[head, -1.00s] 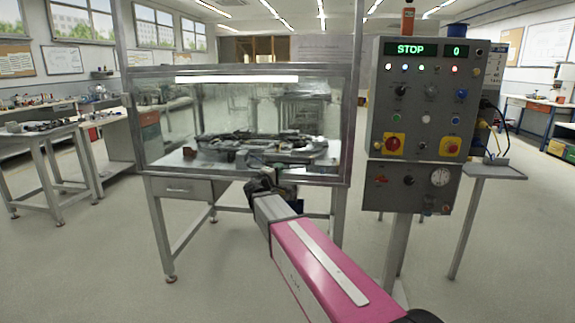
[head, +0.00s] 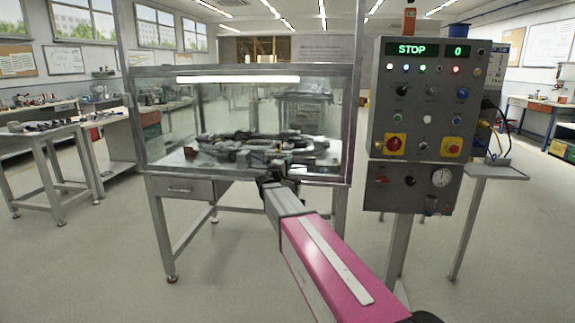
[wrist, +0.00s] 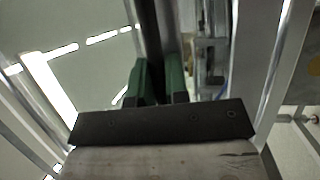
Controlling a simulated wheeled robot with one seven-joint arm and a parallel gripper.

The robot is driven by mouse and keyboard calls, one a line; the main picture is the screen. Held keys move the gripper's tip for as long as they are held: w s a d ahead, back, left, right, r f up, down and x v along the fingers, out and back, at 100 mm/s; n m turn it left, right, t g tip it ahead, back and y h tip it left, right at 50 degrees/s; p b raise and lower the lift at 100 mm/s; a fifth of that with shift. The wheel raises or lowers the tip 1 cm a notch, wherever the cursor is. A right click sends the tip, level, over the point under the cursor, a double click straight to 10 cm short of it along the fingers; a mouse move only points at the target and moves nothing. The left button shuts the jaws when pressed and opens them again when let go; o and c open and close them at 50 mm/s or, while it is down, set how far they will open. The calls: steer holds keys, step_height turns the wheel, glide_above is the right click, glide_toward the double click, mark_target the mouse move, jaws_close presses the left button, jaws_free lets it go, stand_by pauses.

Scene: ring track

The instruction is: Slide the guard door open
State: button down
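The guard door (head: 215,110) is a clear panel in a metal frame across the front of the ring track's enclosure. It looks closed, though its side edges are hard to make out. The ring track (head: 262,142) shows behind the panel. My gripper (head: 270,180) is low at the enclosure's front, right of its middle. In the wrist view my gripper (wrist: 162,75) has its two green fingers apart. A dark upright bar (wrist: 150,25) runs between them. I cannot tell if the fingers touch it, and the door's handle is not clear in the head view.
A control panel (head: 424,100) reading STOP and 0 stands close on the right, with a small shelf (head: 495,170) beside it. The enclosure stands on a metal-legged table with a drawer (head: 180,190). Workbenches (head: 60,135) stand at left. Floor in front is clear.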

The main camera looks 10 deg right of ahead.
step_height(320, 180, up, 41)
steer(key=shift+f, duration=0.1)
stand_by(0.5)
steer(key=c, duration=1.4)
jaws_free()
steer(key=v, duration=1)
steer(key=shift+s+a+f, duration=0.15)
steer(key=shift+s+a, duration=0.05)
steer(key=shift+s, duration=0.15)
